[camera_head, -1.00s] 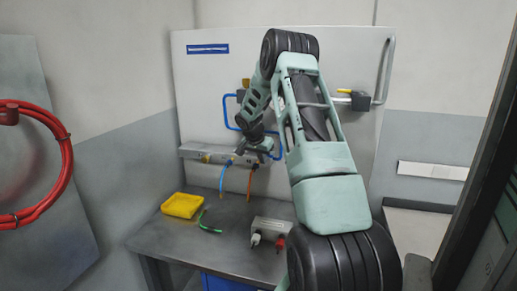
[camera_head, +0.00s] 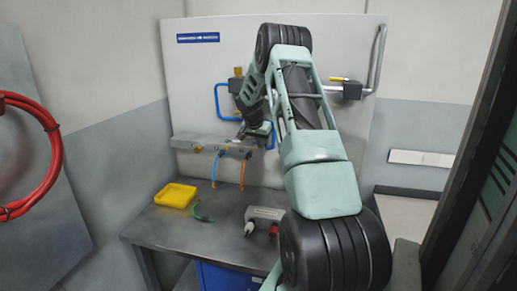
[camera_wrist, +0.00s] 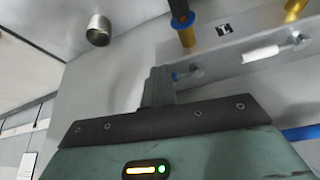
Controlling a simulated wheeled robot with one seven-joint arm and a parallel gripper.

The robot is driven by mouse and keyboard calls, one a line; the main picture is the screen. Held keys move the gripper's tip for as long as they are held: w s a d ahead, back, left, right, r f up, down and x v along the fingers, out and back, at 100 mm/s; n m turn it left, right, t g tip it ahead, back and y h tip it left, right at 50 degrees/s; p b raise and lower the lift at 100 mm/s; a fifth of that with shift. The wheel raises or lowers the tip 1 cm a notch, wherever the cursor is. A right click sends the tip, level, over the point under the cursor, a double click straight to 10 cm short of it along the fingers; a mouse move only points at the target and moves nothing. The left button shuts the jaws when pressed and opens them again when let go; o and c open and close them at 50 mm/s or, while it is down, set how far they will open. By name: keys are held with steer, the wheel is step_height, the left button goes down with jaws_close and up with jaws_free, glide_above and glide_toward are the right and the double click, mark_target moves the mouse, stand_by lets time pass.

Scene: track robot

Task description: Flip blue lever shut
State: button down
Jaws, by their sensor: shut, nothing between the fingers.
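My gripper (camera_head: 243,133) is in front of the upright panel, just above the right part of the grey metal rail (camera_head: 190,141). In the wrist view my gripper (camera_wrist: 160,86) is shut and empty, its fingers together as a dark block. A small blue piece (camera_wrist: 175,77) shows right beside the fingers, by a metal knob on the rail; it may be the blue lever, mostly hidden. I cannot tell whether the fingers touch it. A brass fitting with a blue collar (camera_wrist: 182,20) is further along. In the head view my wrist hides the lever area.
A blue hose (camera_head: 216,167) and an orange hose (camera_head: 243,172) hang below the rail. A blue tube frame (camera_head: 217,98) is behind my arm. On the bench are a yellow tray (camera_head: 176,195), a green cable (camera_head: 201,214) and a grey box (camera_head: 265,214). A yellow-handled valve (camera_head: 350,89) is right.

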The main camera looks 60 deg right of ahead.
steer(key=shift+s+d+b, duration=0.2)
steer(key=shift+d+b, duration=0.25)
steer(key=shift+b, duration=0.1)
steer(key=shift+s+d+r, duration=0.1)
steer(key=shift+d, duration=0.05)
